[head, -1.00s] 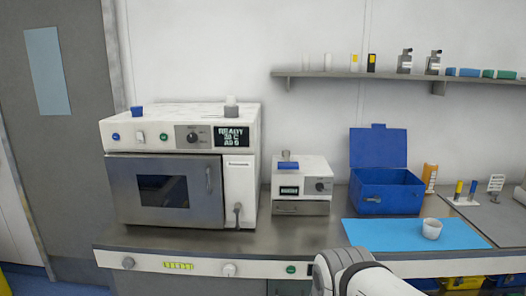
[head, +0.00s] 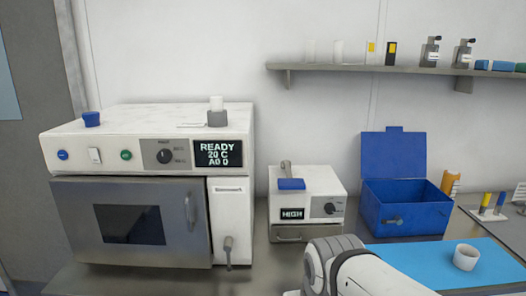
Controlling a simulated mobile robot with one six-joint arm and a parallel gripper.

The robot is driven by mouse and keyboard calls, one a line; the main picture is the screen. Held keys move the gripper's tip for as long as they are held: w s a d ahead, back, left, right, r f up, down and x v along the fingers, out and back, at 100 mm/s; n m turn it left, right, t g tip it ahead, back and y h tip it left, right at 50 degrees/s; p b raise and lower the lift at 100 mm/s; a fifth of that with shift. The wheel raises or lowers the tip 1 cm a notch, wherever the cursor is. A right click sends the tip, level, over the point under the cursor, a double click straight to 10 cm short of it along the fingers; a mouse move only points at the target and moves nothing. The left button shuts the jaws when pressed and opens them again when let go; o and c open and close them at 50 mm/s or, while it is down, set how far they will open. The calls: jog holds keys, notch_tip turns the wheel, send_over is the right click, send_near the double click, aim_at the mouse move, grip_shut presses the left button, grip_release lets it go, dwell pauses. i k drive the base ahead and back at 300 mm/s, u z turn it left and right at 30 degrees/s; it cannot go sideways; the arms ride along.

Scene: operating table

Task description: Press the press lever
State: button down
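A small white box device (head: 306,181) stands on the counter, with a blue-padded lever (head: 291,184) on top. The lever has a grey arm rising behind the pad. The box has a display reading HIGH, a dark knob and a grey front drawer. A larger white oven (head: 150,140) to its left also has a small grey lever (head: 228,252) hanging on its right front panel. No label shows which is the press lever. White and grey links of my arm show at the bottom, in front of the counter and right of the oven. My gripper is not visible.
An open blue case (head: 405,208) stands right of the small device. A white cup (head: 466,257) sits on a light blue mat (head: 405,254). A wall shelf (head: 360,68) holds bottles and small items above. The counter strip before the small device is partly covered by my arm.

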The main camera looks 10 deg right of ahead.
aim_at(288, 183)
jog(key=i, duration=0.85)
jog(key=u, duration=0.05)
